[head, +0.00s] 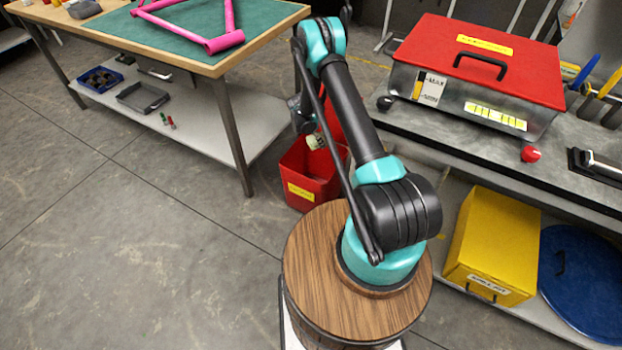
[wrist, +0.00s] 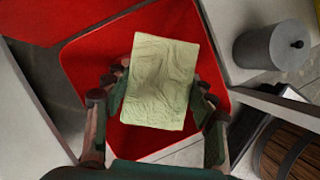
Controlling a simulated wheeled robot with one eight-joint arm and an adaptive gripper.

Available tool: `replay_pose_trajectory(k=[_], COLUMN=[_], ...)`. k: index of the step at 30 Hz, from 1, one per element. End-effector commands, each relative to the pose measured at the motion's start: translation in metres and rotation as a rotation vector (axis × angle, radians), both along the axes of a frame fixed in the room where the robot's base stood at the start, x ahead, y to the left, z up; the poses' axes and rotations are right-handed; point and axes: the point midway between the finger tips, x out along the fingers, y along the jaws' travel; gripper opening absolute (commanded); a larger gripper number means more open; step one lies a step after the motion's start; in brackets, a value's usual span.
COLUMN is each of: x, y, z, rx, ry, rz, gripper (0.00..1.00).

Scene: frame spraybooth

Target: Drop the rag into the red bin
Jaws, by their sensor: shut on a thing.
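The rag is a pale green-yellow folded cloth (wrist: 160,82), held between the fingers of my gripper (wrist: 160,95) in the wrist view. In the head view the rag (head: 315,141) shows as a small pale patch beside my arm. My gripper is shut on it, over the opening of the red bin (head: 308,188). The bin stands on the floor between the two tables, with a yellow label on its front. In the wrist view the bin's red wall (wrist: 88,55) surrounds the rag. My arm hides part of the bin in the head view.
At left is a workbench with a green mat (head: 185,30), a pink frame (head: 212,40) and trays on its lower shelf (head: 200,125). At right a bench holds a red-lidded metal box (head: 480,70); a yellow box (head: 493,245) and a blue round lid (head: 580,280) lie below. Open floor is at left.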

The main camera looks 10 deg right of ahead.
Motion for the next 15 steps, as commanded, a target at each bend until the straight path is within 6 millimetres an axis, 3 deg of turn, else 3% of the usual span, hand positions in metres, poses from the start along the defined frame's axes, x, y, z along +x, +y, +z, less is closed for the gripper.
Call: replay_pose_trajectory(k=[7,15], x=[0.0,0.0], y=[0.0,0.0], z=[-0.028,-0.04], rx=[0.0,0.0], ry=[0.0,0.0], rz=[0.0,0.0], gripper=[0.29,0.29])
